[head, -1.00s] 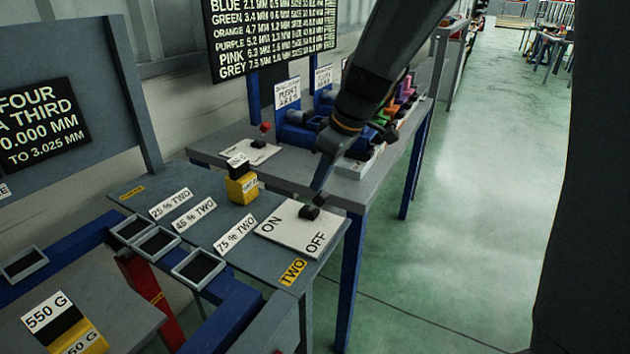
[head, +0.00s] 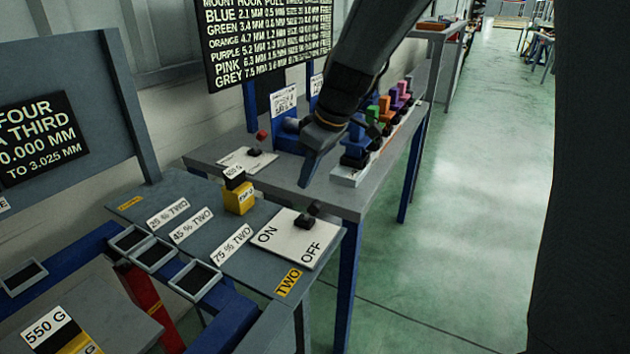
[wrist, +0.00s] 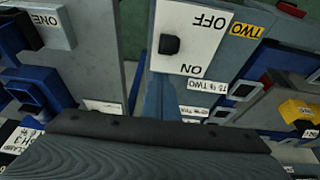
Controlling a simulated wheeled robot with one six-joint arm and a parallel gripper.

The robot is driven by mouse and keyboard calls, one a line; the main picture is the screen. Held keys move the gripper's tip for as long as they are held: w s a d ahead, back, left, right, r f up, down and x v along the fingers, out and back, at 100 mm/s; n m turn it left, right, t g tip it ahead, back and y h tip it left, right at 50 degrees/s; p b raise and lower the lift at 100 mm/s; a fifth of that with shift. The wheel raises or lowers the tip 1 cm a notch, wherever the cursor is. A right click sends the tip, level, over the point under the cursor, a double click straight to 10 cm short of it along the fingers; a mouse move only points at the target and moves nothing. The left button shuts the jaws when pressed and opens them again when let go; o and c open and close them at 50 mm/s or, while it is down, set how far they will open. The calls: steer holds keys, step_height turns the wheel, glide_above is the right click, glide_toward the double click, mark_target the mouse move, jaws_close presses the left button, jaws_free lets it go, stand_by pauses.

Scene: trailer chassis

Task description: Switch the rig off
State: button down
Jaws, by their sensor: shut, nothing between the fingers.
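A white switch plate (head: 290,240) marked ON at left and OFF at right lies on the grey bench marked TWO. Its black lever (head: 313,209) stands near the plate's back edge and appears to lean toward the OFF side. In the wrist view the plate (wrist: 205,55) and the black lever (wrist: 169,45) are seen from above, upside down. My gripper (head: 307,182) is shut and empty, above and behind the lever, apart from it. Its fingers (wrist: 163,98) point toward the plate in the wrist view.
A yellow block (head: 239,199) with a black top stands left of the plate. Coloured pieces (head: 385,112) line that bench's right side. The green floor (head: 455,220) at right is clear.

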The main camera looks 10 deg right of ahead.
steer(key=s+d+r+b, duration=0.1)
steer(key=s+d+r, duration=0.3)
steer(key=d+r, duration=0.1)
steer(key=shift+r, duration=0.3)
steer(key=shift+s+d+f, duration=0.1)
steer(key=s+d+f+m+g+h, duration=0.1)
steer(key=s+d+f+m, duration=0.2)
steer(key=s+f+m, duration=0.2)
steer(key=s+d+f+m+g+h, duration=0.1)
steer(key=s+d+f+m, duration=0.3)
steer(key=s+f, duration=0.6)
steer(key=shift+s+m+h, duration=0.7)
steer(key=shift+s+m, duration=0.05)
steer(key=shift+m, duration=0.15)
